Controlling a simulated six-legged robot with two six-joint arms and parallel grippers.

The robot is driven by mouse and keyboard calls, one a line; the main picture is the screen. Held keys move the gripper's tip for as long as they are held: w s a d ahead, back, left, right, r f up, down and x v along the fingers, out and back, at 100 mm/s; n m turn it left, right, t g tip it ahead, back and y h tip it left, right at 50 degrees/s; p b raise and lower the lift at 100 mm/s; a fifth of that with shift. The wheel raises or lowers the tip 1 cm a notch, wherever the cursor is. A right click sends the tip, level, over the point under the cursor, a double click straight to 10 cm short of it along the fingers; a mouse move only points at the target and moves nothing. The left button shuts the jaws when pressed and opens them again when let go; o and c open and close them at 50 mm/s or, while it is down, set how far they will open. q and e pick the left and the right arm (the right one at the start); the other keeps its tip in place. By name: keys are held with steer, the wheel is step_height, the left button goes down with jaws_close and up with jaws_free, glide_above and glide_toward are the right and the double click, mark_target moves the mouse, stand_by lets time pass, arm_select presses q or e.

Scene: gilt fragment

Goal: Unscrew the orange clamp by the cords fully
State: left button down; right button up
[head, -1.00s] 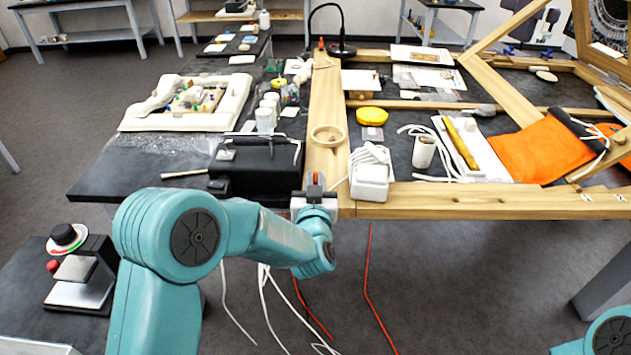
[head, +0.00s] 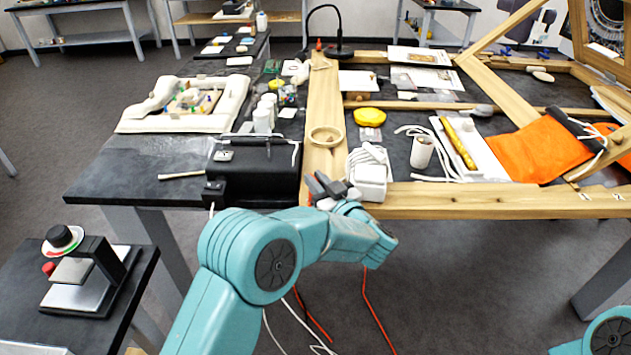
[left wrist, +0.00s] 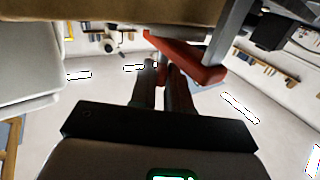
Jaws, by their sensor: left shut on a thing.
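The orange clamp (left wrist: 192,62) shows in the left wrist view as a red-orange bar at the table frame's underside, just beyond my fingers. In the head view it is mostly hidden at the near wooden edge by my left gripper (head: 328,187). In the left wrist view my left gripper (left wrist: 161,66) has its dark fingers close together, shut on a small part at the clamp, likely its screw end. The bundled white cords (head: 368,155) lie on a white block just right of the gripper. My right gripper is out of view.
A black case (head: 255,165) stands left of the gripper, and a wooden ring (head: 326,137) lies on the beam behind it. Red cords (head: 372,310) hang below the edge. An orange cloth (head: 538,151) lies at right. The floor in front is open.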

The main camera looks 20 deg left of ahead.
arm_select(q)
steer(key=shift+w+d+n+g+y+p, duration=0.1)
steer(key=shift+n+g+y+p, duration=0.1)
steer(key=shift+n+g+y, duration=0.6)
steer(key=shift+w+n+g+y+p, duration=0.15)
steer(key=shift+n+g+y, duration=0.35)
steer(key=shift+n+g, duration=0.45)
steer(key=shift+r+g, duration=0.1)
steer(key=shift+g, duration=0.25)
steer(key=c, duration=1.2)
jaws_free()
steer(key=v, duration=0.7)
steer(key=shift+s+d+b, duration=0.15)
steer(key=shift+d+b, duration=0.1)
steer(key=shift+b, duration=0.15)
